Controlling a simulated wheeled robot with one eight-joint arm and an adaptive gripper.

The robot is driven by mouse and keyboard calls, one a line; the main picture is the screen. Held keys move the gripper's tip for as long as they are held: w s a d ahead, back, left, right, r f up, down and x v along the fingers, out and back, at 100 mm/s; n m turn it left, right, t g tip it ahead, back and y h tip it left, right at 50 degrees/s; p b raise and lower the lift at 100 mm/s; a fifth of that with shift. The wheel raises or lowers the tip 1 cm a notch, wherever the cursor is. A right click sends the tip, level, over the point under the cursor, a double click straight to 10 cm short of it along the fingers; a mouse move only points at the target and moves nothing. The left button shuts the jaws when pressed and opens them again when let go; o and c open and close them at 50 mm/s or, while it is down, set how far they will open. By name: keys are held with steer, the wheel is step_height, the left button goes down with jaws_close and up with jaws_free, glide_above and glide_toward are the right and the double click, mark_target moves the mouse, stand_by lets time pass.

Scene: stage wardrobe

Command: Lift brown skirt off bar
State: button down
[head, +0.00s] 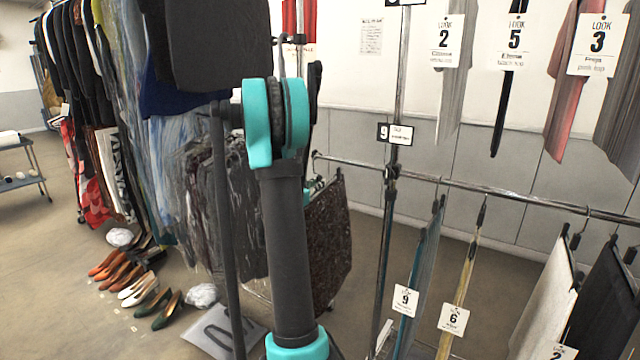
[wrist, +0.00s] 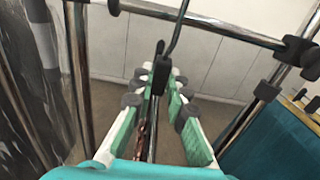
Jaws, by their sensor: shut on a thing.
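The brown skirt (head: 332,240) is dark and speckled. It hangs near the left end of the lower bar (head: 470,188) in the head view, partly hidden by my arm. In the wrist view my gripper (wrist: 157,82) is shut on the skirt's hanger (wrist: 160,70), with its black clip between the green-padded fingers. The hanger's wire hook (wrist: 178,32) rises past the chrome bar (wrist: 220,28). I cannot tell whether the hook still bears on it. My gripper is mostly hidden in the head view.
A chrome upright (head: 390,200) stands just right of the skirt. A teal garment (head: 420,270) tagged 9 and a yellow one (head: 460,285) tagged 6 hang farther along. A crowded clothes rack (head: 130,110) is at left, with shoes (head: 135,280) on the floor.

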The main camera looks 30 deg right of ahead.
steer(key=v, duration=4.6)
